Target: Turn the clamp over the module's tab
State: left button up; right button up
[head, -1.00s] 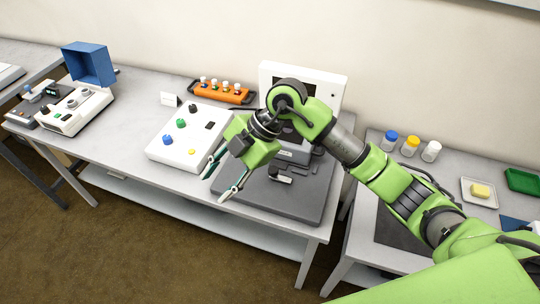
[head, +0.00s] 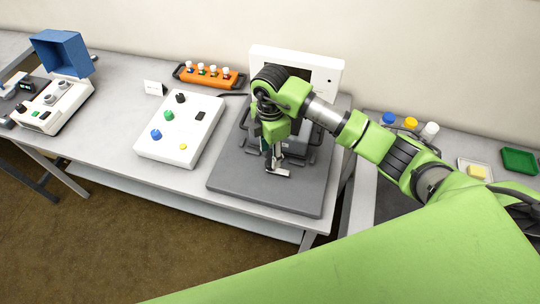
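My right gripper (head: 273,158) points down over the dark grey base plate (head: 236,181) of the instrument. Its fingertips are at or just behind a small pale metal piece with a dark end (head: 279,173), which looks like the clamp. I cannot tell whether they touch it or how far apart the fingers are. The module (head: 299,150) seems to be the grey block with dark handles behind the gripper; my arm hides much of it, and its tab cannot be made out. My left gripper is out of view.
A white control box (head: 190,135) with coloured knobs stands left of the plate. An orange rack (head: 213,78) with several capped vials is behind it. A white panel (head: 327,71) stands at the back. Bottles and trays, including a green tray (head: 519,160), are on the right table.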

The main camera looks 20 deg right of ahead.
aim_at(270, 163)
notch_tip(270, 163, down, 2)
jog(key=shift+s+f, duration=0.15)
jog(key=shift+f, duration=0.05)
jog(key=shift+f+p, duration=0.3)
jog(key=shift+f, duration=0.4)
jog(key=c, duration=1.1)
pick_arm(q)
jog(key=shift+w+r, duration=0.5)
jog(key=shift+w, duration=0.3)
pick_arm(e)
jog(key=shift+c, duration=0.2)
